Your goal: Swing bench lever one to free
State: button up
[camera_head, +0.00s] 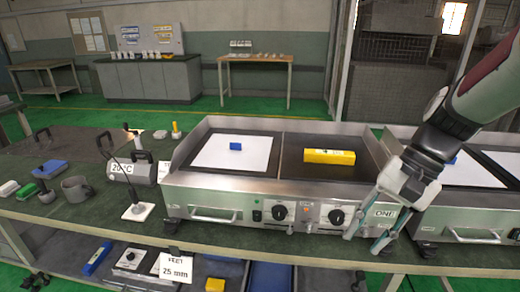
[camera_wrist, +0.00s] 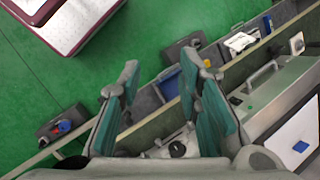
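The heating bench (camera_head: 225,197) stands on the table with a steel front panel. A label reading ONE (camera_head: 384,212) sits at the right end of this panel, beside my gripper. Two black knobs show on the panel, the left one (camera_head: 280,212) and the right one (camera_head: 337,216). I cannot make out a separate lever near the label; my gripper may hide part of it. My gripper (camera_head: 364,242) points down in front of the panel's right end, its fingers apart. In the wrist view my gripper (camera_wrist: 160,100) is open and empty, with a black round knob (camera_wrist: 178,149) showing between the fingers.
A yellow block (camera_head: 330,156) and a blue block (camera_head: 235,146) on white paper lie on the bench top. A second bench (camera_head: 462,229) stands close at right. A stand with a thin rod (camera_head: 138,211) is at left. The lower shelf holds several small items.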

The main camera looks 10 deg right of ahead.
jog(key=w+d+f+m+t+y+b, duration=0.2)
jog(key=w+d+f+m+y+b, duration=0.25)
jog(key=f, duration=0.65)
jog(key=w+d+f+m+t+y+b, duration=0.25)
jog(key=d+f+m+b, duration=0.25)
jog(key=d+f, duration=0.4)
jog(key=m+t+b, duration=1)
jog(key=b, duration=0.1)
send_near(357, 286)
jog(key=shift+h, duration=0.3)
jog(key=w+a+r, duration=0.1)
jog(key=w+a, duration=0.1)
jog(key=w+a+r, duration=0.1)
jog(key=w+a, duration=0.1)
jog(key=w, duration=0.1)
jog(key=w+a+r, duration=0.1)
jog(key=w+a, duration=0.1)
jog(key=w, duration=0.1)
jog(key=shift+a, duration=0.1)
grip_shut()
